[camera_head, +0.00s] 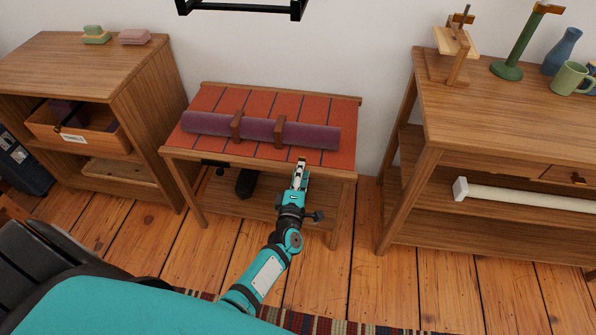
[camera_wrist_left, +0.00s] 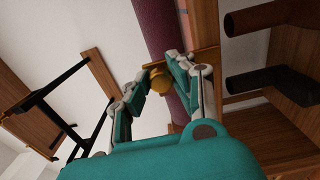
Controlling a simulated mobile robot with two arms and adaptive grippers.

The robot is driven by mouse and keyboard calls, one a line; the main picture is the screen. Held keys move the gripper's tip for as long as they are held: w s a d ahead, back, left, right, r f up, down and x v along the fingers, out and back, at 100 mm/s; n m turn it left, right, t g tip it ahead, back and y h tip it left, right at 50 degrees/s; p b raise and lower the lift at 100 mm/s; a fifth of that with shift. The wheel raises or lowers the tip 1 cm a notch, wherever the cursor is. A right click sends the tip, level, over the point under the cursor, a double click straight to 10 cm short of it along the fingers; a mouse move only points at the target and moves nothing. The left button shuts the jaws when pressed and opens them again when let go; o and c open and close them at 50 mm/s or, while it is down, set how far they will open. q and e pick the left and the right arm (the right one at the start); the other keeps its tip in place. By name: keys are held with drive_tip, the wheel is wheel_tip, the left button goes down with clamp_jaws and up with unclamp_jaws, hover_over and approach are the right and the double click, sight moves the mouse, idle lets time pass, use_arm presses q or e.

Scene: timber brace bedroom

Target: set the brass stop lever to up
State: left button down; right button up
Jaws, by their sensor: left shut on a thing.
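The brass stop lever shows in the left wrist view as a brass rod with a round knob (camera_wrist_left: 160,84) between my fingertips. It is at the front edge of the low wooden table (camera_head: 263,169). My left gripper (camera_head: 301,168) is at that edge, right of the table's middle; it also shows in the left wrist view (camera_wrist_left: 175,74), shut on the lever. In the head view the gripper hides the lever, and I cannot tell its setting. My right gripper is not in view.
A purple roll (camera_head: 205,124) with brown holders lies on the table's red top. A shelf unit (camera_head: 122,92) stands left, a taller bench (camera_head: 455,120) right. A black wall frame (camera_head: 245,8) is above. A dark object (camera_head: 246,184) is under the table. Floor in front is open.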

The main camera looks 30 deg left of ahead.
use_arm(q)
drive_tip(key=shift+d+f, duration=0.1)
idle(0.3)
drive_tip(key=c, duration=1.1)
unclamp_jaws()
drive_tip(key=v, duration=1.2)
